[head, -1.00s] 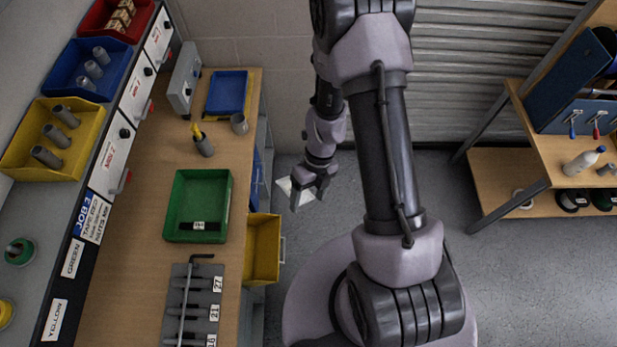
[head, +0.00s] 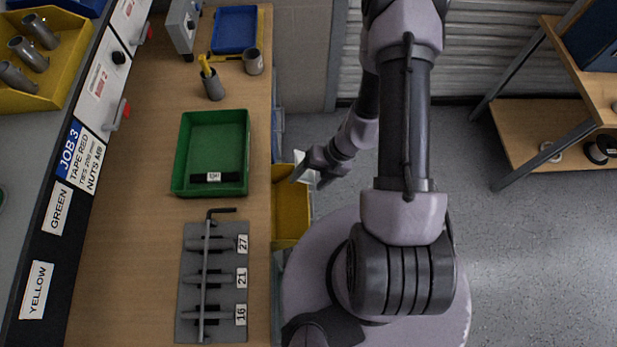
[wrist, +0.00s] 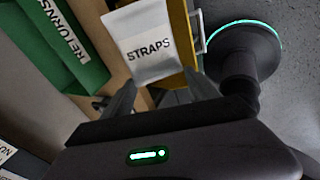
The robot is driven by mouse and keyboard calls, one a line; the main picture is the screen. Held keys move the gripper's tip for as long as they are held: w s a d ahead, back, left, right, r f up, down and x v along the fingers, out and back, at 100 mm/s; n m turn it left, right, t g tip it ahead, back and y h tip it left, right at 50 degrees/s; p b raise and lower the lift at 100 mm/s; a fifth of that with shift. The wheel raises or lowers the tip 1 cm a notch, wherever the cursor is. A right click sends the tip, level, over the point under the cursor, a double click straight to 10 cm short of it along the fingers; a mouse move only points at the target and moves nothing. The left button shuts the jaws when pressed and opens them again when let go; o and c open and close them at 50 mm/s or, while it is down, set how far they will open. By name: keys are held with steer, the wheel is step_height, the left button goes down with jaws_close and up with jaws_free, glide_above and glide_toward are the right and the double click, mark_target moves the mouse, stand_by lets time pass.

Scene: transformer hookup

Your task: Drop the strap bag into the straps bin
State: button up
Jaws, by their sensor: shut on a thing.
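The strap bag (wrist: 150,55) is a white pouch printed STRAPS. It is held between the fingertips of my gripper (wrist: 160,92) in the wrist view. In the head view, the bag (head: 299,169) shows as a small pale piece at my gripper (head: 312,176). The yellow bin (head: 291,222) hangs open-topped at the right edge of the bench, and my gripper is above its far right part. A yellow wall of the bin (wrist: 181,30) shows behind the bag in the wrist view. No label on this bin can be read.
A green tray (head: 183,150) with a dark labelled piece sits on the bench, left of the bin. A grey tool rack (head: 190,325) lies nearer. A cup (head: 253,62), a pen holder (head: 214,88) and a blue tray (head: 235,30) stand farther back.

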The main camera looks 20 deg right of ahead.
mark_target(311, 187)
steer(key=f+b, duration=0.1)
steer(key=f, duration=0.1)
steer(key=f+b, duration=0.1)
steer(key=f, duration=0.1)
steer(key=f+b, duration=0.1)
steer(key=f, duration=0.1)
steer(key=shift+d+b, duration=0.25)
steer(key=shift+b, duration=0.05)
steer(key=b+x, duration=0.4)
steer(key=x, duration=0.1)
steer(key=w+a+b+x, duration=0.1)
steer(key=b+x, duration=0.4)
steer(key=w+r+b+x, duration=0.1)
steer(key=b+x, duration=0.4)
steer(key=x, duration=0.1)
steer(key=shift+w+a, duration=0.2)
steer(key=shift+a, duration=0.1)
steer(key=c, duration=0.4)
steer(key=shift+w+a+f+b, duration=0.15)
steer(key=shift+a+f+b, duration=0.2)
steer(key=shift+a+b, duration=0.15)
steer(key=o, duration=1.8)
steer(key=shift+d, duration=0.1)
